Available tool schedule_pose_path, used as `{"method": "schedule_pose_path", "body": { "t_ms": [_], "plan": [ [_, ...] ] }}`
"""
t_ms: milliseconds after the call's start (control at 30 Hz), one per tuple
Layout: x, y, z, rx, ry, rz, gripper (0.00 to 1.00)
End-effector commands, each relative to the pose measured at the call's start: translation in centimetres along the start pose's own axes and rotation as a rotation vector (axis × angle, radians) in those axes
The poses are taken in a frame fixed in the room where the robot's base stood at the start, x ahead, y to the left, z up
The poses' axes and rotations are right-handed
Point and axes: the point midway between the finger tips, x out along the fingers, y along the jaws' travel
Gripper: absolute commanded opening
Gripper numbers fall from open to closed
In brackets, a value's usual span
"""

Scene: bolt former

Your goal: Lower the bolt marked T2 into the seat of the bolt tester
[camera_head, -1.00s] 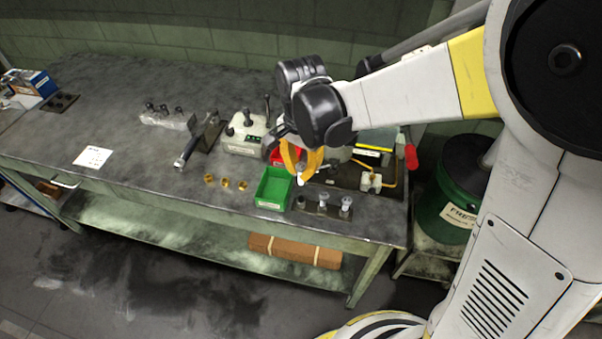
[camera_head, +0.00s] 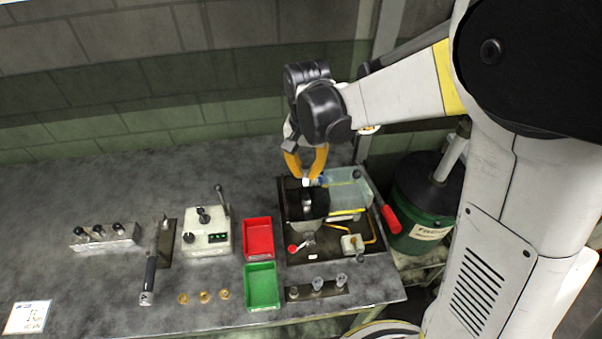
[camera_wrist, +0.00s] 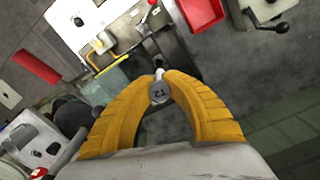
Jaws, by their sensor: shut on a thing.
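My gripper (camera_head: 308,178) is shut on a bolt, its yellow fingers holding the bolt between their tips. In the wrist view the grey round bolt head marked T2 (camera_wrist: 160,92) faces the camera between the fingertips; the rest of the bolt is mostly hidden. In the head view the gripper appears in front of or over the machine with a dark cylinder and red handle (camera_head: 386,212), clear of the bench top. A pale box with a lever and green lights (camera_head: 206,232) stands left of the red tray. No label shows which device is the bolt tester; its seat cannot be made out.
A red tray (camera_head: 258,222) and a green tray (camera_head: 249,304) stand left of the machine. A rack of pale bolts (camera_head: 318,291) is in front. Brass pieces (camera_head: 204,297), a dark-handled tool (camera_head: 150,278) and a bolt block (camera_head: 105,240) lie left. A green drum (camera_head: 417,240) stands right.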

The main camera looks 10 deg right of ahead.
Motion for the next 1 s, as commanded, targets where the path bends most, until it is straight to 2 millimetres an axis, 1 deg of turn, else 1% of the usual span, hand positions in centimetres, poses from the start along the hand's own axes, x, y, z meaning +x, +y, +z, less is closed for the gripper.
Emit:
{"method": "schedule_pose_path", "body": {
  "t_ms": [67, 167, 500, 600, 700, 1000],
  "plan": [
    [0.1, 0.1, -0.1, -0.006, 0.0, 0.0, 0.0],
    [0.6, 0.1, -0.1, -0.007, 0.0, 0.0, 0.0],
    [4.0, 0.0, -0.1, -0.006, 0.0, 0.0, 0.0],
    [4.7, 0.0, -0.1, -0.006, 0.0, 0.0, 0.0],
    [5.0, 0.0, -0.1, -0.006, 0.0, 0.0, 0.0],
    [4.9, 0.0, -0.1, -0.006, 0.0, 0.0, 0.0]
  ]
}}
